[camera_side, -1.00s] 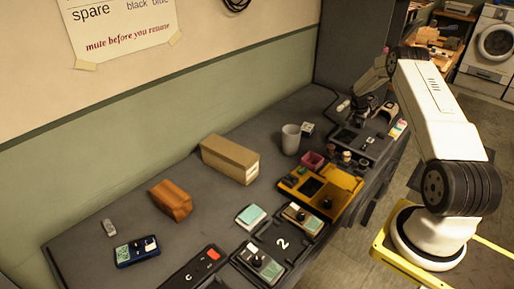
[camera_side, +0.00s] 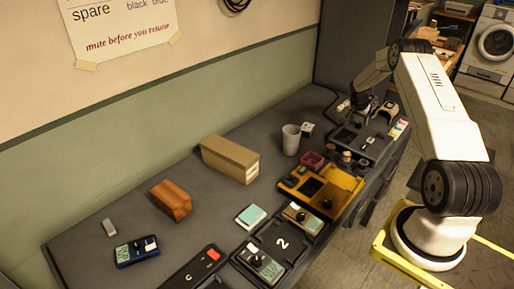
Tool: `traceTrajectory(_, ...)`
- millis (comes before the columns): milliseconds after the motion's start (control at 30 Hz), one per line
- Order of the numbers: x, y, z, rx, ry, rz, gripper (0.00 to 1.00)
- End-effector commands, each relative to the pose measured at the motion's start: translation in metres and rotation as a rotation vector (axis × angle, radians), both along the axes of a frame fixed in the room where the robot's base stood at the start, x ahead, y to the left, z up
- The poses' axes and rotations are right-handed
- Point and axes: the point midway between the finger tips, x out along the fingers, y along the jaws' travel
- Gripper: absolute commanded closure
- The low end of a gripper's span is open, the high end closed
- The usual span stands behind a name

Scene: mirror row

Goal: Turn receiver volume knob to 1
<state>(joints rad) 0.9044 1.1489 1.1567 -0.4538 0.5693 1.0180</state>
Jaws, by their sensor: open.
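My gripper (camera_side: 362,112) is at the far right end of the bench, low over or just behind a dark panel (camera_side: 350,138) with small parts on it. It is small and dark in this view and holds nothing that I can see. Several devices have dark knobs: a grey-green box (camera_side: 262,264) at the front, a tan-topped box (camera_side: 302,217) behind it, and a unit in the yellow tray (camera_side: 342,199). I cannot tell which one is the receiver, and no knob setting is readable.
A cardboard box (camera_side: 229,160), a wooden block (camera_side: 171,201) and a grey cup (camera_side: 291,139) stand on the bench. A blue device (camera_side: 137,252) lies at the left. A dark plate marked 2 (camera_side: 282,243) is at the front. The bench's back left is mostly clear.

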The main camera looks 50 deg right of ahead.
Motion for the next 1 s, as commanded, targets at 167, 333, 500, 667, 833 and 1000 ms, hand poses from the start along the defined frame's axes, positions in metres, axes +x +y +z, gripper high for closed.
traceTrajectory(167,0.001,0.008,0.020,-0.001,-0.001,0.001,0.28)
traceTrajectory(333,0.000,0.015,0.036,-0.001,-0.001,0.000,0.28)
traceTrajectory(500,0.000,0.020,0.048,0.000,0.000,0.000,0.28)
traceTrajectory(667,0.000,0.022,0.052,0.000,0.000,0.000,0.28)
traceTrajectory(833,0.000,0.022,0.052,0.001,0.001,0.000,0.28)
traceTrajectory(1000,0.000,0.023,0.053,0.001,0.000,0.001,0.28)
